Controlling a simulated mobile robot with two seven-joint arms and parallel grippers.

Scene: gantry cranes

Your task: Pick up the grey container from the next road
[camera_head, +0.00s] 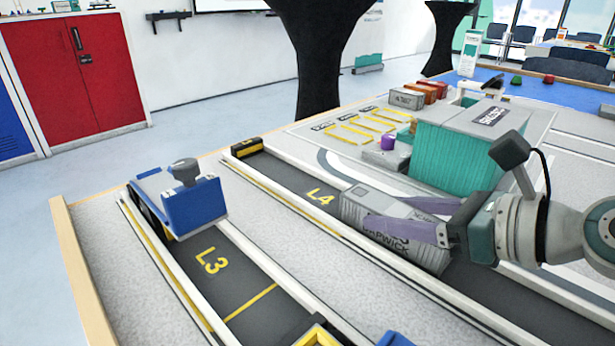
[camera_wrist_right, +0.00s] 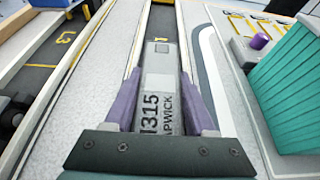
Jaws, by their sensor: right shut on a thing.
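The grey container (camera_head: 358,207) with dark lettering is in lane L4 (camera_head: 318,196) in the head view. It also shows in the right wrist view (camera_wrist_right: 160,88), lengthwise between the fingers, with "315" and "PWICK" readable. My right gripper (camera_head: 382,211) reaches in from the right with one purple finger along each long side and is shut on the container. It shows at the bottom of the right wrist view too (camera_wrist_right: 160,78). I cannot tell whether the container's underside touches the lane. My left gripper is not in view.
A blue block with a dark knob (camera_head: 193,205) stands over lane L3 (camera_head: 212,261), left of L4. A big teal container (camera_head: 455,150) stands behind my right gripper. A grey block with a purple knob (camera_head: 388,143) is beside it. White rails border the lanes; L4 beyond the container is clear.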

